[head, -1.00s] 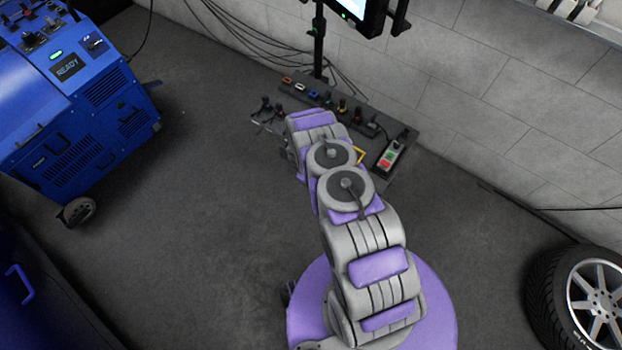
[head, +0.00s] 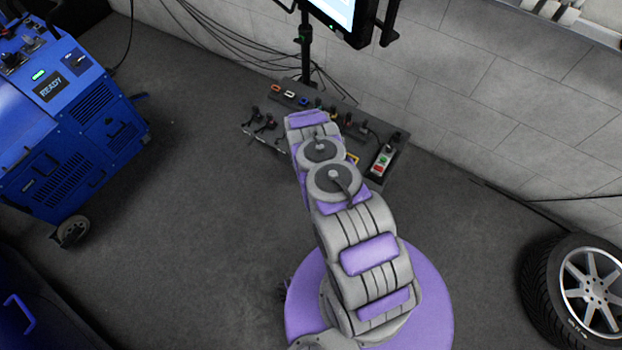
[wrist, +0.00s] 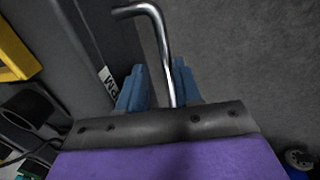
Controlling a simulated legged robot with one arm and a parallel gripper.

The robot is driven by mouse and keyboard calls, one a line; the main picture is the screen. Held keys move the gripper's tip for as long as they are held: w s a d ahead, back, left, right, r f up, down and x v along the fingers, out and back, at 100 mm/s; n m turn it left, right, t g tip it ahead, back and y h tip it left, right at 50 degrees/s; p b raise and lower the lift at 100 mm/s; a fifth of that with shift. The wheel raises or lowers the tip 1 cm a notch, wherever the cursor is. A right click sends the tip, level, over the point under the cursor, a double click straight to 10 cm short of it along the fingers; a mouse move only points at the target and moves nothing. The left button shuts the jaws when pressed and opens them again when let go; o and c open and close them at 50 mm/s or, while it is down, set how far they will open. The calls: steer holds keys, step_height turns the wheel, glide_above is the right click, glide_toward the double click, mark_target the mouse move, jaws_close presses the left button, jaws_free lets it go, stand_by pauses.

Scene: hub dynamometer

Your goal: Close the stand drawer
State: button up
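The stand (head: 370,122) is a dark grey console by the wall in the head view, its top lined with several small controls. My arm covers much of its front, so the drawer cannot be made out there. In the wrist view a bent shiny metal bar, seemingly the drawer handle (wrist: 154,14), runs down between the two blue fingers of my gripper (wrist: 155,85). The fingers stand apart, one on each side of the bar; a gap shows on the left, and the bar is close to the right finger. A dark panel (wrist: 75,45) lies to the left.
A blue machine (head: 75,130) marked READY stands on the left. A wheel (head: 585,290) stands at the lower right. A monitor (head: 340,15) on a pole rises behind the stand, with cables along the grey wall. The floor (head: 180,220) between is clear.

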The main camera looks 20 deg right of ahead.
steer(key=shift+o, duration=0.2)
steer(key=shift+a+r, duration=0.3)
steer(key=shift+r, duration=0.2)
step_height(320, 180, up, 16)
steer(key=s+a+p, duration=0.1)
steer(key=a+p, duration=0.1)
steer(key=p, duration=0.5)
steer(key=shift+s+p, duration=0.35)
steer(key=shift+s, duration=0.05)
